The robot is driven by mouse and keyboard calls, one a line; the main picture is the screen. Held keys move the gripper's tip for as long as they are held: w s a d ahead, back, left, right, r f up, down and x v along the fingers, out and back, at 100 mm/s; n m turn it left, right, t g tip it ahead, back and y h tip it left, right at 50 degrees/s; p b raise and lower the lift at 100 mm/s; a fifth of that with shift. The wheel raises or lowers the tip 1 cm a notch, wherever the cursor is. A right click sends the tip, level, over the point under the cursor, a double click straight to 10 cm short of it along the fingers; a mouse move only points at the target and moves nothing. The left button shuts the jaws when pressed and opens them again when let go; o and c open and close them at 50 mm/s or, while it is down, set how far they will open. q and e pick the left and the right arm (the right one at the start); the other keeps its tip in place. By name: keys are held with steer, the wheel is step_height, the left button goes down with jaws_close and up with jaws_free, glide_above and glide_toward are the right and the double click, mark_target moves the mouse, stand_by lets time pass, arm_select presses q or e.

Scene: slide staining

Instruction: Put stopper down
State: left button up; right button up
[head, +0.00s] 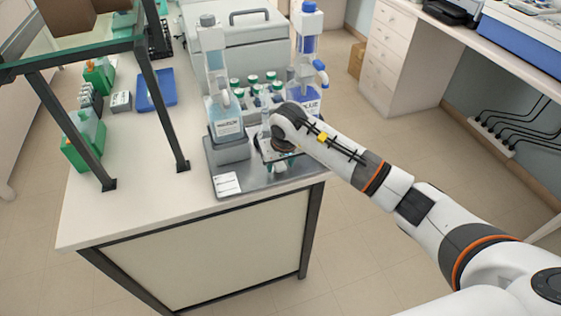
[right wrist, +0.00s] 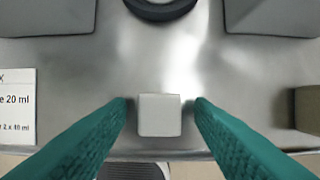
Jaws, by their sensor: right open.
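The stopper (right wrist: 160,115) shows in the right wrist view as a small pale block with a square top. It stands near the edge of the metal tray (right wrist: 110,65). My right gripper (right wrist: 160,102) has its two teal fingers on either side of the stopper, with a narrow gap on each side, so it is open and not holding it. In the head view my right gripper (head: 279,163) is low over the front right of the tray (head: 255,184), and the wrist hides much of that spot. My left gripper is not in view.
A clear-liquid bottle (head: 225,118) and a blue-liquid bottle (head: 306,95) stand at the tray's back, with several green-capped vials (head: 253,82) behind. A white card (head: 227,184) lies at the tray's front left. A glass-topped shelf (head: 85,48) stands left. The bench front (head: 150,210) is clear.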

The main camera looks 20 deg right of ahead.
steer(key=shift+r, duration=0.3)
steer(key=b+v, duration=0.1)
steer(key=v, duration=1)
steer(key=shift+r+b, duration=0.35)
steer(key=shift+s+a, duration=0.1)
steer(key=shift+s, duration=0.05)
